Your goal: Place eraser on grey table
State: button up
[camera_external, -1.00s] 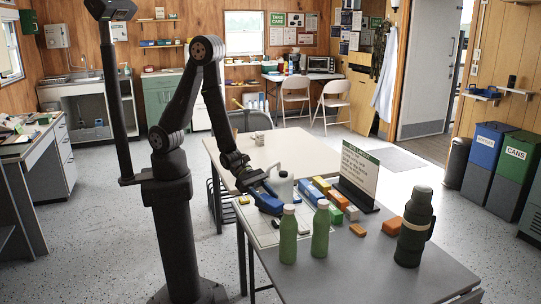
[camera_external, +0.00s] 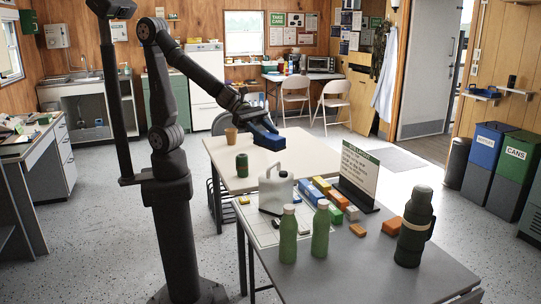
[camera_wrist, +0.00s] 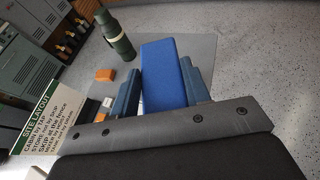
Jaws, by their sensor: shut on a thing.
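My gripper (camera_external: 274,146) is shut on a blue block (camera_external: 269,141), which looks like the eraser. In the wrist view the blue block (camera_wrist: 163,73) stands out between the two blue-grey fingers of my gripper (camera_wrist: 168,82). In the external view they appear above the far part of the cream table (camera_external: 225,164); the exact height is hard to tell. The grey table (camera_external: 345,270) is in front, nearer the external camera. It also shows in the wrist view (camera_wrist: 208,52).
The grey table carries green bottles (camera_external: 320,230), a dark flask (camera_external: 413,230), a white jug (camera_external: 275,190), a sign (camera_external: 358,175) and several coloured blocks. A green can (camera_external: 242,165) and brown cup (camera_external: 231,136) stand on the cream table. The grey table's front is clear.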

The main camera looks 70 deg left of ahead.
jog(key=shift+r, duration=1.55)
jog(key=w+d+r+n+t+y, duration=0.1)
jog(key=w+d+n+t, duration=0.15)
jog(key=d, duration=0.65)
jog(key=w+d+r+n+t+y, duration=0.2)
jog(key=w+d, duration=0.2)
jog(key=d, duration=0.5)
jog(key=s+d+f+n+t+y, duration=0.1)
jog(key=s+d+f+n+y, duration=0.1)
jog(key=s+d, duration=0.35)
jog(key=s+d+f+n+t+y, duration=0.1)
jog(key=s+d+n+t+y, duration=0.15)
jog(key=d, duration=0.65)
send_over(335, 286)
jog(key=shift+g+h, duration=0.25)
jog(key=shift+g, duration=0.05)
notch_tip(335, 286, down, 33)
jog(key=shift+s, duration=0.15)
jog(key=shift+f, duration=2.05)
jog(key=shift+f, duration=0.15)
